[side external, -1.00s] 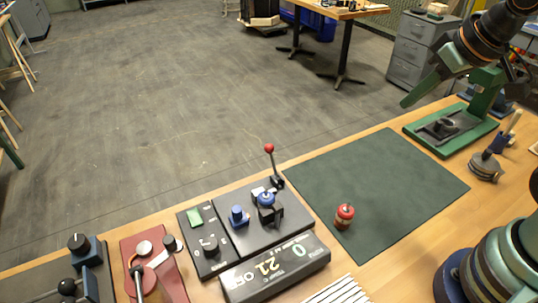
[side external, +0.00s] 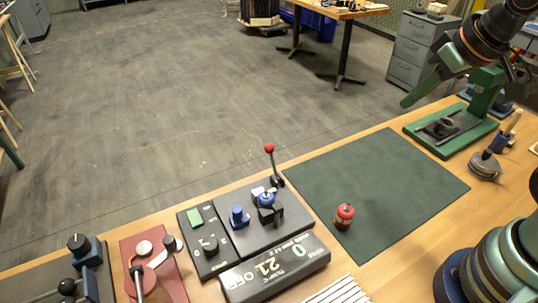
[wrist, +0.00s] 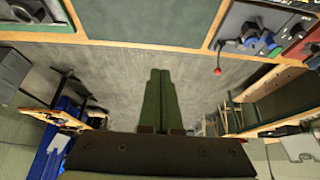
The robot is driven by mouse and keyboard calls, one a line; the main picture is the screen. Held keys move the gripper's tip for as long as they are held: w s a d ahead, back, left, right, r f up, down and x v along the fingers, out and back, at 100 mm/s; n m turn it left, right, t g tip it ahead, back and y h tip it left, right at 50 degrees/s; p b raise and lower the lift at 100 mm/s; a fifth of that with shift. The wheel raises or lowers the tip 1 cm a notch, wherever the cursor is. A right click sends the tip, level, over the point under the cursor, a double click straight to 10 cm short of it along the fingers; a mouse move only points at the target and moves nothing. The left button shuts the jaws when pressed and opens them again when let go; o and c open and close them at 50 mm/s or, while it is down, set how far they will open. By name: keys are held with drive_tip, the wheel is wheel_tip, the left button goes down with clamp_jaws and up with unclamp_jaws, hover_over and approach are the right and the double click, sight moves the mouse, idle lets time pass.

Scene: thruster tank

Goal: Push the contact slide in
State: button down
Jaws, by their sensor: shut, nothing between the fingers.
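The thruster test station (side external: 245,240) is a dark panel at the front middle of the bench in the side external view. It carries a red-balled lever (side external: 269,148), a blue post (side external: 238,216) and a blue-topped part (side external: 266,198) in a black holder. I cannot tell for sure which small part is the contact slide. In the wrist view the station's red ball (wrist: 217,71) and blue parts (wrist: 250,42) show at the upper right. My gripper (side external: 405,103) is at the upper right, raised, far from the station. Its green fingers (wrist: 160,72) are shut together and empty.
A red-and-black thruster can (side external: 344,215) stands on the dark green mat (side external: 400,170), right of the station. A readout box (side external: 275,268) lies in front of the panel. A green press (side external: 450,128) stands at the right, a red fixture (side external: 150,265) at the left. Most of the mat is clear.

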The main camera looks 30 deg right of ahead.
drive_tip(key=c, duration=1.2)
unclamp_jaws()
drive_tip(key=o, duration=0.5)
drive_tip(key=shift+w+a+r, duration=0.1)
drive_tip(key=shift+w+a, duration=0.1)
drive_tip(key=n+g, duration=0.6)
drive_tip(key=n, duration=0.7)
hover_over(237, 209)
wheel_tip(237, 209, down, 9)
wheel_tip(237, 209, down, 11)
drive_tip(key=shift+f, duration=0.15)
clamp_jaws()
